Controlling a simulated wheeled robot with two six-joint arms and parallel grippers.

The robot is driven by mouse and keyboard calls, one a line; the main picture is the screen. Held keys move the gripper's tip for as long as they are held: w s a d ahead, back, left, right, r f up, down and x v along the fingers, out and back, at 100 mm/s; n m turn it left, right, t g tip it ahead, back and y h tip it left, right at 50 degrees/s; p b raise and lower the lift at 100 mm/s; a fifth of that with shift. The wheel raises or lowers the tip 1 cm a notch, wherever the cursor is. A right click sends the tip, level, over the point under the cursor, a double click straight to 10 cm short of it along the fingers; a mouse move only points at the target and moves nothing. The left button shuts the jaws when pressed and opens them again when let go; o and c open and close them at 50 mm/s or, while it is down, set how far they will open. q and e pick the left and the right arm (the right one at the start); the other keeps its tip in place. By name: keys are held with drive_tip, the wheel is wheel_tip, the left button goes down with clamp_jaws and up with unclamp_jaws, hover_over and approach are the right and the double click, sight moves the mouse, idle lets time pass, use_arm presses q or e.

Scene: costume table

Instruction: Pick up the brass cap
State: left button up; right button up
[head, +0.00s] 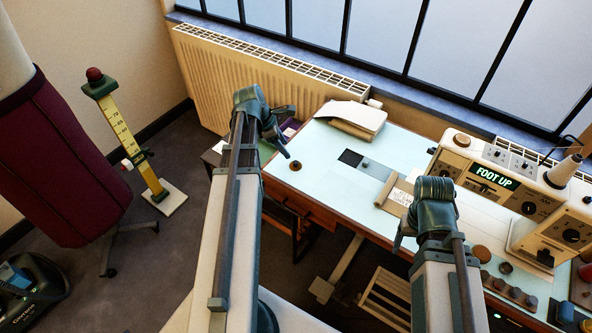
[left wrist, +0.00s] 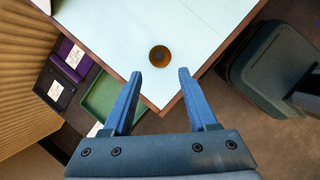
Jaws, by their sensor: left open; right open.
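A small round brass-brown cap (head: 295,165) with a dark centre lies on the pale blue table top near its left corner. In the left wrist view the cap (left wrist: 159,56) shows just beyond and between my fingertips, apart from both. My left gripper (head: 288,131) is open and empty over that corner; its two blue fingers (left wrist: 160,74) are spread in the left wrist view. My right gripper (head: 399,238) is over the table's front edge, far right of the cap, its fingers partly hidden by its own wrist.
The table (head: 330,160) is clear around the cap. A folded cream cloth (head: 353,117), a dark square (head: 350,158) and a paper roll (head: 385,190) lie further right. A sewing machine (head: 500,185) stands at right. Open trays (left wrist: 97,102) sit below the table's left edge.

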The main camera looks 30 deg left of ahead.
sight(295, 162)
use_arm(q)
drive_tip(key=b+x, duration=0.2)
drive_tip(key=x, duration=0.2)
drive_tip(key=shift+f+b, duration=0.15)
drive_tip(key=shift+b, duration=0.25)
drive_tip(key=b+x, duration=0.5)
drive_tip(key=shift+w+f, duration=0.1)
drive_tip(key=shift+f, duration=0.05)
clamp_jaws()
